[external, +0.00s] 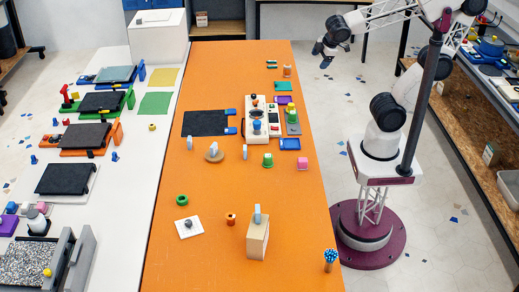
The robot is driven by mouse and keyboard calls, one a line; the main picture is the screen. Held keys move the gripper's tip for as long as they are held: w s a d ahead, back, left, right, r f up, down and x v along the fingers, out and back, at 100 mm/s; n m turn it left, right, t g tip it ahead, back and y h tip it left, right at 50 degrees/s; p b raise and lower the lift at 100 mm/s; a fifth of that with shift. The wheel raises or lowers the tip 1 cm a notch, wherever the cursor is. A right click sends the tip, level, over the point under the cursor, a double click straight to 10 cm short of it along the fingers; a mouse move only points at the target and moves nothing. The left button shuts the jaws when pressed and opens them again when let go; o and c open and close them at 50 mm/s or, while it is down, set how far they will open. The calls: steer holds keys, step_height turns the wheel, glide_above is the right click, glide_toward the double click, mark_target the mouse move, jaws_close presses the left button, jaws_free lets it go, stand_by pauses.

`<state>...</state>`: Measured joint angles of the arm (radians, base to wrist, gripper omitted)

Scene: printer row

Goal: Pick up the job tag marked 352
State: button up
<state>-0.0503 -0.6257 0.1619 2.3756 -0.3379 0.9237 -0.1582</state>
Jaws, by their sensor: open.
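No number can be read in the external view, so I cannot tell which thing is the job tag marked 352. Several small upright pale grey-blue pieces could be tags. One (190,143) stands at the left of the orange table (230,75), one (213,147) is on a round tan base, and one (245,152) is right of that. Another (257,213) stands on top of a wooden block (257,240). My gripper (325,61) is open, raised at the upper right, pointing down, far from these pieces. Its fingers are small and dark here.
A white device (262,122) stands beside a black mat (205,123). A green ring (182,200), a white plate with a knob (181,231), a spool (231,219) and a blue-topped holder (329,258) are nearer. The white table (125,200) at left holds several printers. The orange table's far end is mostly bare.

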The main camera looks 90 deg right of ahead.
steer(key=w+r+n+t+h, duration=0.2)
steer(key=w+n+t, duration=0.1)
steer(key=w+n, duration=0.5)
steer(key=n+t+y, duration=0.5)
steer(key=n+t, duration=0.2)
steer(key=n, duration=1.7)
glide_above(246, 147)
steer(key=s, duration=0.4)
step_height(246, 147, down, 3)
steer(key=f, duration=3.1)
steer(key=shift+s+a+f, duration=0.1)
steer(key=shift+s+f, duration=0.05)
steer(key=shift+s, duration=0.05)
steer(key=shift+x, duration=1.3)
steer(key=shift+w, duration=0.1)
